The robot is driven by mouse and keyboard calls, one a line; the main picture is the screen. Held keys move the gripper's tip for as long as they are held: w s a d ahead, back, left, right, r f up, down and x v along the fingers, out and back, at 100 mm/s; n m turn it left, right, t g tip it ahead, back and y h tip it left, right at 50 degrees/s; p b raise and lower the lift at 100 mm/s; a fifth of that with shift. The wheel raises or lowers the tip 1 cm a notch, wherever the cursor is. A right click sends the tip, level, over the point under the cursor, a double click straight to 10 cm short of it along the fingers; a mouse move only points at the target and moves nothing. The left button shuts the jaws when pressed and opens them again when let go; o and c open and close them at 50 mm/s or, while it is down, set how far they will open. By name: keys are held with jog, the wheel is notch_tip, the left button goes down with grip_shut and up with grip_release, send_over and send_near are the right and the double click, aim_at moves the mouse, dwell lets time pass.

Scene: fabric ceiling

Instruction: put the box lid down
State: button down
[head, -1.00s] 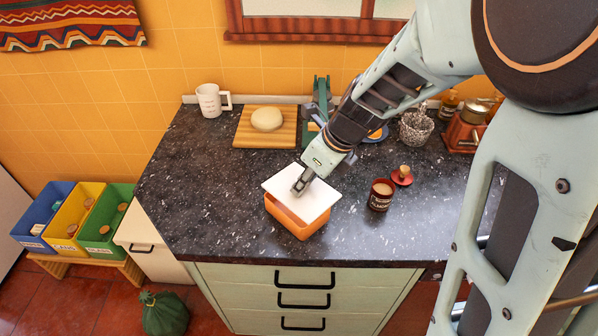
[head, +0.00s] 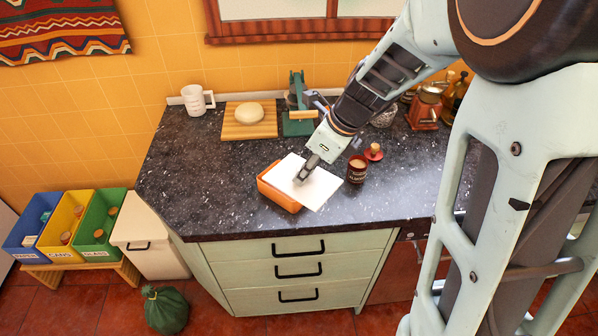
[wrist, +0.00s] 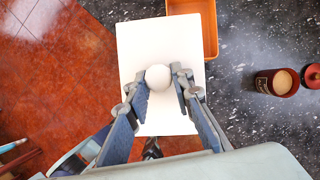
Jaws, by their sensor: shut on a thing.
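The box lid (head: 320,190) is a flat white panel with a round pale knob (wrist: 158,77). My gripper (head: 302,178) is shut on this knob; in the wrist view its fingers (wrist: 160,84) sit on both sides of it. The orange box (head: 275,194) stands on the dark counter. The lid is off to the right of the box in the head view and still overlaps part of its opening. In the wrist view the lid reaches past the counter edge over the floor, and the box (wrist: 209,30) shows beyond it. The lid's height above the counter is hard to tell.
A dark red jar (head: 357,169) stands close to the right of the lid, with its red lid (head: 374,152) behind it. A board with dough (head: 249,113), a mug (head: 196,100) and a green press (head: 298,122) stand at the back. The counter left of the box is clear.

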aim_at(327, 183)
jog(key=shift+s+d+r, duration=0.1)
jog(key=shift+s+r, duration=0.05)
jog(key=shift+s, duration=0.2)
jog(key=shift+s+d+n, duration=0.15)
jog(key=shift+n, duration=0.15)
jog(key=d+f+n+g, duration=0.1)
jog(key=n, duration=0.3)
jog(key=d+f+n+g, duration=0.1)
jog(key=f+n+g, duration=0.1)
jog(key=n, duration=0.1)
jog(key=d+f+n+g, duration=0.1)
jog(key=n+g, duration=0.1)
jog(key=n, duration=0.2)
jog(key=shift+d+f+n, duration=0.3)
jog(key=shift+d+f, duration=0.05)
jog(key=shift+d, duration=0.05)
jog(key=d+f+n+g+h, duration=0.2)
jog(key=d+n, duration=0.4)
jog(key=n, duration=0.5)
jog(key=shift+s+d+f+n+h, duration=0.15)
jog(key=shift+s+f+n+h, duration=0.25)
jog(key=shift+h, duration=0.7)
